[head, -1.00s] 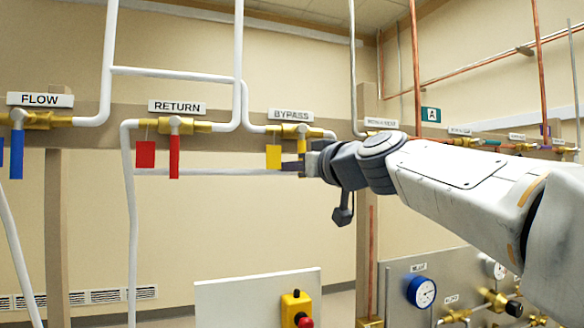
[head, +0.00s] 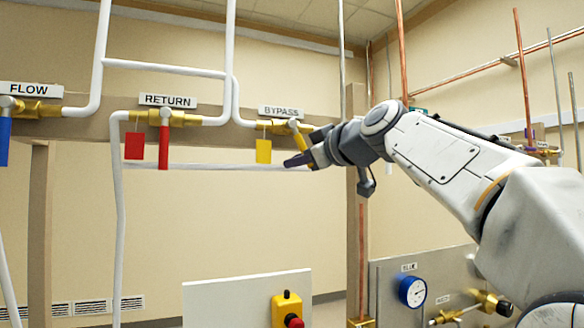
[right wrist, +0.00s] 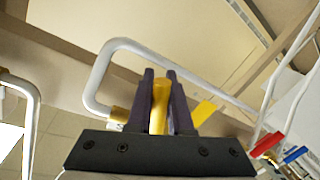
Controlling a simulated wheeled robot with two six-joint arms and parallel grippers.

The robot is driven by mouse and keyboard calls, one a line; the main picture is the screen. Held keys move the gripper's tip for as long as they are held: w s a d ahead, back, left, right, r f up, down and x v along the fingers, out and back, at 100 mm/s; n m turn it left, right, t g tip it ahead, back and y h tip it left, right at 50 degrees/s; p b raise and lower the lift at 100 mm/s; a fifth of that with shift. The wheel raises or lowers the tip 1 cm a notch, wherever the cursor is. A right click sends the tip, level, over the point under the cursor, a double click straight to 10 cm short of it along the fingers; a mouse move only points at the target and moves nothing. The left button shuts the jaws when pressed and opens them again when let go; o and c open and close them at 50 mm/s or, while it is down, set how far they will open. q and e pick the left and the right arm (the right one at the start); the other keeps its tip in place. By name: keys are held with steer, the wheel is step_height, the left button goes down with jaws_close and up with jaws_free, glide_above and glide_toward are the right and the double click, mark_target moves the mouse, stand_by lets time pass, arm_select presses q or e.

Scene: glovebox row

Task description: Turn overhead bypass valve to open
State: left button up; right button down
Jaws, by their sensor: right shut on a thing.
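The bypass valve (head: 281,127) is a brass body on a white pipe under the BYPASS label (head: 281,112). Its yellow handle (head: 299,141) slants down to the right from the valve stem. A yellow tag (head: 264,151) hangs beside it on the left. My right gripper (head: 300,160) is shut on the yellow handle. In the right wrist view, the yellow handle (right wrist: 159,108) stands between the two dark fingers. The handle's lower end is partly hidden by the fingers in the head view. My left gripper is in neither view.
The return valve (head: 172,117) with a red handle (head: 164,147) and the flow valve (head: 36,110) with a blue handle (head: 4,142) are to the left. Below stand a panel with a yellow box and red button (head: 288,311) and a panel with a blue gauge (head: 412,291).

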steer(key=shift+w+d+r+n, duration=0.2)
steer(key=shift+d+n, duration=0.25)
steer(key=shift+n, duration=0.25)
steer(key=c, duration=0.8)
jaws_free()
steer(key=shift+c, duration=0.2)
steer(key=shift+s, duration=0.1)
